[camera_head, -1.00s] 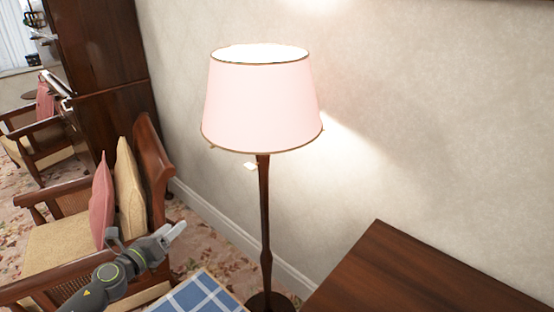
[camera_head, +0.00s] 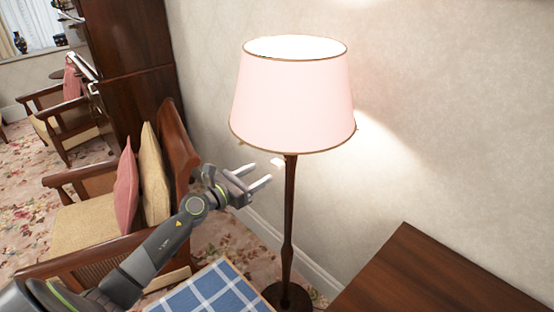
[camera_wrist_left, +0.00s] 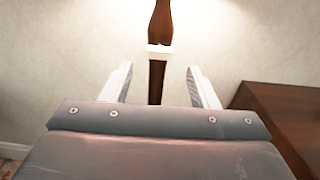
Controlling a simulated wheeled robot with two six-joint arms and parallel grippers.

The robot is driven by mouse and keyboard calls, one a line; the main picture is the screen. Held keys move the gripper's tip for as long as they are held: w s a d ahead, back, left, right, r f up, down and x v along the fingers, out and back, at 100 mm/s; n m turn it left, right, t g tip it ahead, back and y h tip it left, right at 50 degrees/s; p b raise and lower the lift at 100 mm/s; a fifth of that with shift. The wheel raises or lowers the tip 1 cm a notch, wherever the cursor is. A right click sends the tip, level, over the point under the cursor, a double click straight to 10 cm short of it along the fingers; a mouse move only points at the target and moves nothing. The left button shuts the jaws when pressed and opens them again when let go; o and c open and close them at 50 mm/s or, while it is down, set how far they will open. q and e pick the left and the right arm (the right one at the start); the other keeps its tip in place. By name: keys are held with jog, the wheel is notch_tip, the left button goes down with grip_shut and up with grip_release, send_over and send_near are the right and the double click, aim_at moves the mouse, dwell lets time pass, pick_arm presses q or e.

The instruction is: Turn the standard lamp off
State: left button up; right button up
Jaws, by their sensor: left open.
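The standard lamp (camera_head: 293,100) has a pink shade with dark trim on a dark wooden pole, and it is lit. A small white piece (camera_head: 277,163), possibly its switch, sits just below the shade beside the pole. My left gripper (camera_head: 262,175) is open, just left of the pole and below the shade, with its fingertips close to the white piece. In the left wrist view the pole (camera_wrist_left: 157,80) and the white piece (camera_wrist_left: 160,49) show between and beyond the two fingers (camera_wrist_left: 160,82). I cannot tell whether they touch. My right gripper is not in view.
A wooden armchair (camera_head: 182,140) with pink and yellow cushions stands at left, before a tall dark cabinet (camera_head: 130,60). A blue checked cloth surface (camera_head: 215,292) lies below my arm. A dark wooden table (camera_head: 425,275) is at right. The wall is close behind the lamp.

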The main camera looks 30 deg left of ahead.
aim_at(275, 164)
pick_arm(q)
jog(key=x, duration=0.7)
jog(key=shift+w, duration=0.1)
jog(key=shift+w+d, duration=0.2)
jog(key=shift+w, duration=0.3)
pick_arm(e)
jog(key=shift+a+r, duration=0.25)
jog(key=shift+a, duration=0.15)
pick_arm(q)
jog(key=shift+c, duration=0.4)
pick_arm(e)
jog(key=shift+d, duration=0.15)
pick_arm(q)
jog(key=c, duration=0.9)
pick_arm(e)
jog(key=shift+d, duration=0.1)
